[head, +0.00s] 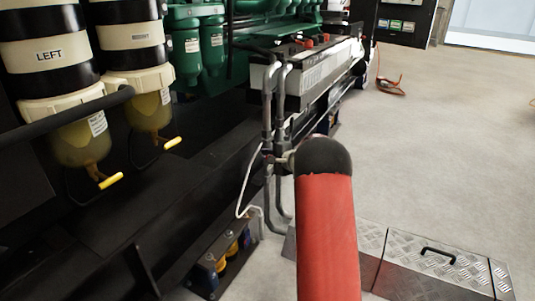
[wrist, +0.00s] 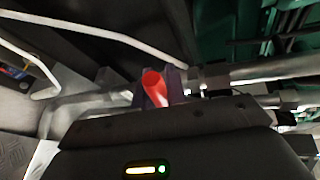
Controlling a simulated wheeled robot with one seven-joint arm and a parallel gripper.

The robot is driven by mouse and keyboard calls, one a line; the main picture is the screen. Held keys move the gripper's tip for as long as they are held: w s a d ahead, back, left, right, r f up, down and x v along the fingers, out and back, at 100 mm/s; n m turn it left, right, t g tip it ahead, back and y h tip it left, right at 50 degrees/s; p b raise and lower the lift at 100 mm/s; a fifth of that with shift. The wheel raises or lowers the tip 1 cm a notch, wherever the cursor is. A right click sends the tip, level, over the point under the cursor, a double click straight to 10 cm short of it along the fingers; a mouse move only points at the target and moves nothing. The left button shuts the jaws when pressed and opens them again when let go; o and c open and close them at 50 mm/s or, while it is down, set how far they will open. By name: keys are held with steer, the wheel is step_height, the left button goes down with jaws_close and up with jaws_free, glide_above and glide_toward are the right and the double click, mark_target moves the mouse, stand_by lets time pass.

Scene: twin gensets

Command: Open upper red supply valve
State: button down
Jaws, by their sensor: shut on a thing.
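In the wrist view a red valve handle (wrist: 155,88) stands between the dark fingers of my gripper (wrist: 157,90), which is shut on it. The handle sits along a grey pipe (wrist: 85,108) that runs across the view. The wide black gripper body hides the lower part of the valve. In the head view my red arm with its black rounded end covers the gripper and the handle. Only a small metal fitting (head: 283,160) shows just left of the arm, beside upright grey pipes (head: 267,110). I cannot tell the valve's exact angle.
Yellow-handled filter bowls (head: 85,143) hang at the left, under canisters marked LEFT and RIGHT. A battery box (head: 318,75) stands behind the pipes. A diamond-plate box (head: 430,262) lies at the lower right. The concrete floor (head: 440,140) on the right is mostly clear.

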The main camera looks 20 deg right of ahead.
steer(key=r+m+p, duration=0.1)
steer(key=p, duration=0.1)
steer(key=m+g+p, duration=0.1)
steer(key=p, duration=0.1)
steer(key=shift+w+d+r+y, duration=0.15)
steer(key=shift+d+r+y, duration=0.1)
steer(key=shift+r+y, duration=0.15)
steer(key=c, duration=1.4)
jaws_free()
steer(key=shift+f, duration=0.1)
